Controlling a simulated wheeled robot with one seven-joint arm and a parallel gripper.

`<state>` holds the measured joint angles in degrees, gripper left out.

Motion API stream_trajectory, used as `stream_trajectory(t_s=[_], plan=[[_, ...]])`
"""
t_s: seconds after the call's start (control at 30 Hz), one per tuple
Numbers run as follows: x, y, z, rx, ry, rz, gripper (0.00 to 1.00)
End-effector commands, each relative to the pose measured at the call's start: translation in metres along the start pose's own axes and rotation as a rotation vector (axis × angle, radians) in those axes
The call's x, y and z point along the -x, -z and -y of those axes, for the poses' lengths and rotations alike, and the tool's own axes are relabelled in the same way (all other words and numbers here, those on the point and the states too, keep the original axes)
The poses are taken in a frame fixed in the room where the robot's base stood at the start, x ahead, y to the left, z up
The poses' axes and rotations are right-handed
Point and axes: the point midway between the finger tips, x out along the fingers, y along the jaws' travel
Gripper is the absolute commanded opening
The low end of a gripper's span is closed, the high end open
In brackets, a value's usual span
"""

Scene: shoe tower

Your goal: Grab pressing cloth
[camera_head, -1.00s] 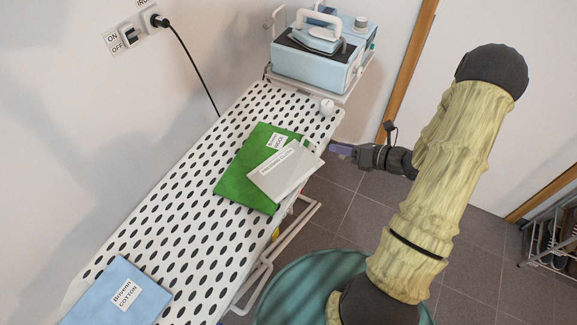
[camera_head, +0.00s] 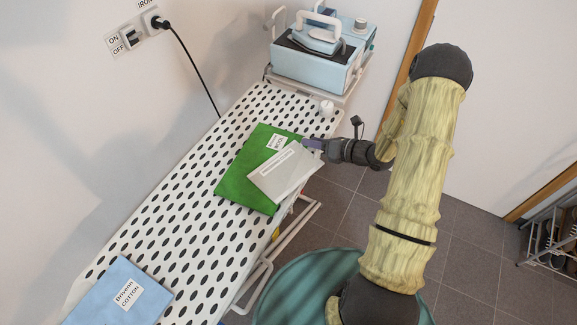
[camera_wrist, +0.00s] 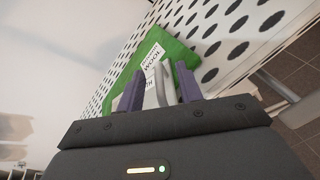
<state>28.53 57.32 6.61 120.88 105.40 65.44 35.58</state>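The pressing cloth (camera_head: 290,174) is a light grey folded cloth with a white label. It lies over the right part of a green cloth (camera_head: 240,182) labelled wool, on the ironing board. My gripper (camera_head: 308,144) is at the grey cloth's upper right corner in the head view. In the wrist view, its two purple fingers (camera_wrist: 160,90) stand apart, open. Part of the pressing cloth (camera_wrist: 158,86) shows between them, with the green cloth (camera_wrist: 177,50) beyond. I cannot tell whether a finger touches the cloth.
The white ironing board (camera_head: 180,215) has dark holes. A blue cotton cloth (camera_head: 105,290) lies at its near left end. A blue iron station (camera_head: 315,62) stands at the far end, with a small white knob (camera_head: 327,108) near it. A shoe rack (camera_head: 553,245) is at the right.

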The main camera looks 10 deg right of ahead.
Motion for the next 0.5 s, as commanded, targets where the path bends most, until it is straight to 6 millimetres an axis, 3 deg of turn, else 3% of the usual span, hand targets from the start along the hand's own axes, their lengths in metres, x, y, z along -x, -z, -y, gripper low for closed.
stream_trajectory(t_s=[0.17, 0.5], plan=[[-0.019, 0.0, -0.001, 0.001, -0.001, 0.0, 0.36], [-0.02, 0.0, 0.0, 0.0, 0.0, 0.001, 0.36]])
